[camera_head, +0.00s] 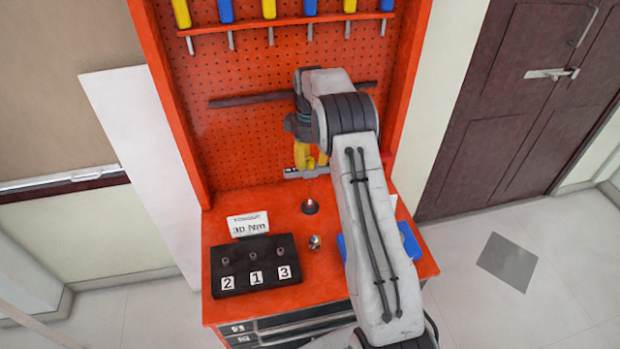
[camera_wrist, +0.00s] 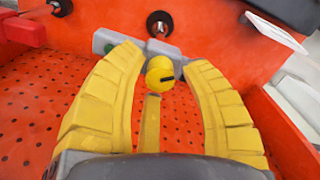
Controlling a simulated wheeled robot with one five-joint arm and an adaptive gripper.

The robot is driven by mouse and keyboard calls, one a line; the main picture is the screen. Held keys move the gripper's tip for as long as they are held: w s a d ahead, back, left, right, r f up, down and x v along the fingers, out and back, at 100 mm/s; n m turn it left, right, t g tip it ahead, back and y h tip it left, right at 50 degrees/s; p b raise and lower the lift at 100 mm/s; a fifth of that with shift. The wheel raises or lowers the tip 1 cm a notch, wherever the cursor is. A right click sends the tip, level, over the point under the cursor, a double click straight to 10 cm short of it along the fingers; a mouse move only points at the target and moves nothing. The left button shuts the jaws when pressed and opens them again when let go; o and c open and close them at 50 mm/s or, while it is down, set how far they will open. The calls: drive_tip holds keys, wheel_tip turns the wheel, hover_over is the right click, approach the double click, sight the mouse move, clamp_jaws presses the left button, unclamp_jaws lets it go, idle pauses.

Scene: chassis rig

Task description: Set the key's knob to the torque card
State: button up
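The torque card (camera_head: 248,224) stands on the red bench and reads 30 Nm. My gripper (camera_head: 311,158) is in front of the perforated back panel, above the bench, with yellow fingers. In the wrist view my gripper (camera_wrist: 162,62) is open, with its fingers on either side of a yellow round knob (camera_wrist: 159,72) bearing a dark mark. Gaps show between knob and fingers. A grey bar (camera_wrist: 112,40) with a green spot lies just behind the knob; it also shows in the head view (camera_head: 300,173). Any scale on the key is unreadable.
A black block (camera_head: 237,253) with several pegs and labels 2, 1, 3 stands at the bench's front left. A dark cone (camera_head: 310,206) and a shiny round piece (camera_head: 315,242) are nearby. A blue item (camera_head: 409,240) is partly behind my arm. Screwdrivers (camera_head: 268,10) hang above.

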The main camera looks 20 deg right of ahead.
idle(0.6)
drive_tip(key=n+p, duration=0.1)
drive_tip(key=n, duration=0.4)
drive_tip(key=shift+r, duration=0.1)
drive_tip(key=n, duration=0.6)
drive_tip(key=shift+p, duration=0.35)
drive_tip(key=shift+o, duration=0.3)
drive_tip(key=c, duration=0.8)
